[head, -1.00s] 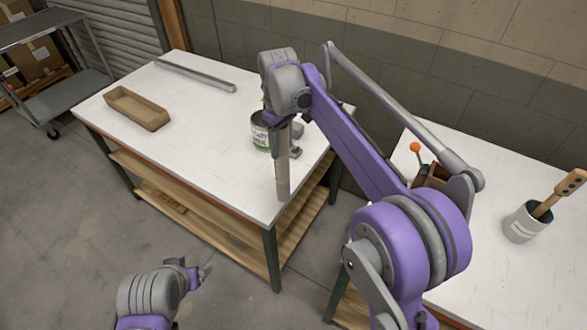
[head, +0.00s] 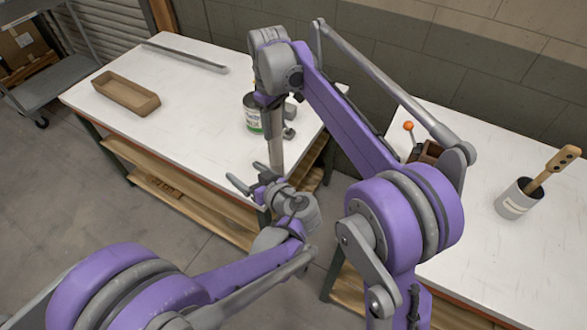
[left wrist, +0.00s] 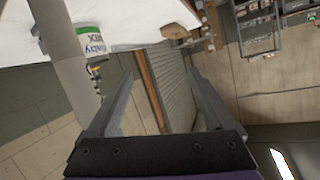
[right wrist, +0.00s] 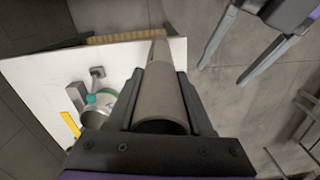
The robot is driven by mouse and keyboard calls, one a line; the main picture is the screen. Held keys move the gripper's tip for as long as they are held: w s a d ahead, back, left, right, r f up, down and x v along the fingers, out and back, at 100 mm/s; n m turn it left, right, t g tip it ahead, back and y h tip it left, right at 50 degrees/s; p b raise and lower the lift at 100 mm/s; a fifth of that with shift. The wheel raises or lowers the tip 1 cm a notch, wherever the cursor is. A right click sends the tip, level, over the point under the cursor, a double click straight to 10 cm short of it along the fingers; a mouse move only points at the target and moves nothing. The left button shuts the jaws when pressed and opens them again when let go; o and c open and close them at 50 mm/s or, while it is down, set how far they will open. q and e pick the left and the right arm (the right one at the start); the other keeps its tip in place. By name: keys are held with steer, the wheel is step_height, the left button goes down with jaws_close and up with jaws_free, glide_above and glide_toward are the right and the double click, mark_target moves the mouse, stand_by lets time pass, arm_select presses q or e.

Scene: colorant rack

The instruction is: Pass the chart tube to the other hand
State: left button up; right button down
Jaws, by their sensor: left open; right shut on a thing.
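The chart tube (head: 276,150) is a grey-brown cylinder, hanging roughly upright beside the front edge of the white table. My right gripper (right wrist: 160,74) is shut around it, with its open round end facing the right wrist camera. In the head view, my right gripper (head: 270,104) holds it from above. My left gripper (head: 244,176) is open and empty, close to the tube's lower part, which it partly hides. In the left wrist view, the tube (left wrist: 62,60) stands left of my left gripper (left wrist: 160,88), outside the gap between its fingers.
A paint can (head: 251,115) with a green and white label stands on the table (head: 190,110) behind the tube. A brown tray (head: 122,98) and a grey metal bar (head: 185,56) lie farther left. A second table (head: 480,240) at right holds a pot with a brush (head: 513,203).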

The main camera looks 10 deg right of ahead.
mark_target(272, 141)
arm_select(q)
steer(key=d+t+h, duration=0.1)
steer(key=d+t, duration=0.4)
steer(key=d, duration=0.7)
steer(key=x, duration=1.1)
steer(key=shift+a+f, duration=0.15)
steer(key=shift+f, duration=0.25)
steer(key=shift+c, duration=0.4)
jaws_close()
arm_select(e)
steer(key=shift+c, duration=1.1)
jaws_free()
